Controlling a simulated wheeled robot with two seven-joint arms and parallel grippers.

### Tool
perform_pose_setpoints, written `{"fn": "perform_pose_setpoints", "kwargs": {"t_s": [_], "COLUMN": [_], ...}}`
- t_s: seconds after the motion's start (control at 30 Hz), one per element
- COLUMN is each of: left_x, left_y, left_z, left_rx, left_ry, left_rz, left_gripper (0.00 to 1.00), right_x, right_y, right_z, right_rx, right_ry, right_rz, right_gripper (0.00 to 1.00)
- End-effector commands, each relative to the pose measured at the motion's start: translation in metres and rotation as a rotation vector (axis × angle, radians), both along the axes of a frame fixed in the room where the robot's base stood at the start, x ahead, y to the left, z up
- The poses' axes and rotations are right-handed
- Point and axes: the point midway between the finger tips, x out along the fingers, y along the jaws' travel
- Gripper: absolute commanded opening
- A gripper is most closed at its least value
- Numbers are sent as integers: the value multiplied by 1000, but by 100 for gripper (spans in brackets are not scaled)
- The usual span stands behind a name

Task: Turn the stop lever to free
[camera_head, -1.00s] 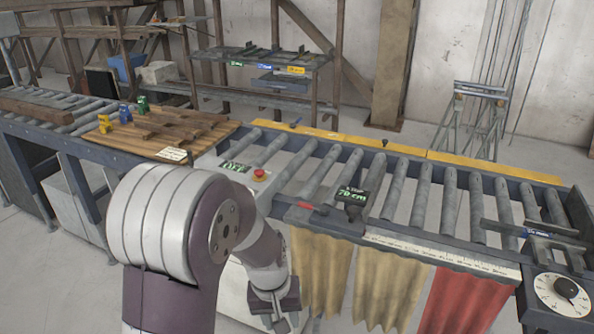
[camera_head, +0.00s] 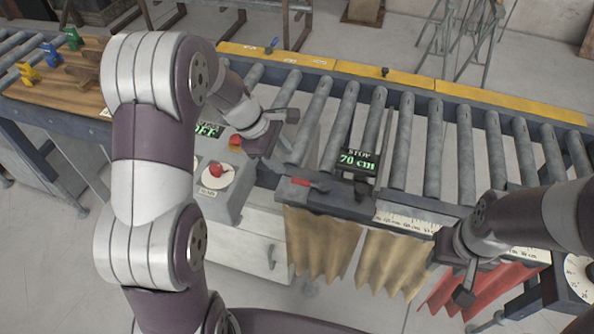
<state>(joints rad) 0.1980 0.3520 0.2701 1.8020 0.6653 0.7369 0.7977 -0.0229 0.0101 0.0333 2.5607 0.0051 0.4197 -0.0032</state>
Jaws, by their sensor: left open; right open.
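The stop (camera_head: 358,168) sits on the front rail of the roller conveyor, and its display reads "STOP 70 cm". A small lever with a red grip (camera_head: 303,183), which looks like the stop lever, lies nearly along the rail just left of the stop. Its label is too small to read. My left gripper (camera_head: 280,126) is open and empty above the rollers' left end, up and left of the red grip and apart from it. My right gripper (camera_head: 454,282) is open and empty in front of the rail, right of and below the stop.
A grey control box (camera_head: 228,198) with an "OFF" display, a red knob (camera_head: 216,169) and a red-yellow button (camera_head: 235,141) stands by my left gripper. A yellow fence (camera_head: 385,76) runs behind the rollers. A scale strip (camera_head: 405,222) runs along the front rail, with hanging curtains (camera_head: 325,240) below.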

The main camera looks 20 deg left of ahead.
Motion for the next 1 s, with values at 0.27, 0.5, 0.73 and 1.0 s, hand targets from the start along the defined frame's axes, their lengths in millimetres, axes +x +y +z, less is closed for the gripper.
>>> {"fn": "perform_pose_setpoints", "kwargs": {"t_s": [0.27,0.5,0.73,1.0], "left_x": [11,16,17,17], "left_y": [-28,-39,-39,-39], "left_z": [-63,-91,-93,-92], "left_rx": [0,2,2,2], "left_ry": [5,2,0,0], "left_rz": [-3,-4,-3,-3], "left_gripper": [44,44,44,0], "right_x": [0,0,0,0], "right_y": [0,0,0,0], "right_z": [10,12,12,12], "right_rx": [0,0,0,0], "right_ry": [0,0,0,0], "right_rz": [0,0,0,0], "right_gripper": [43,43,43,43]}}
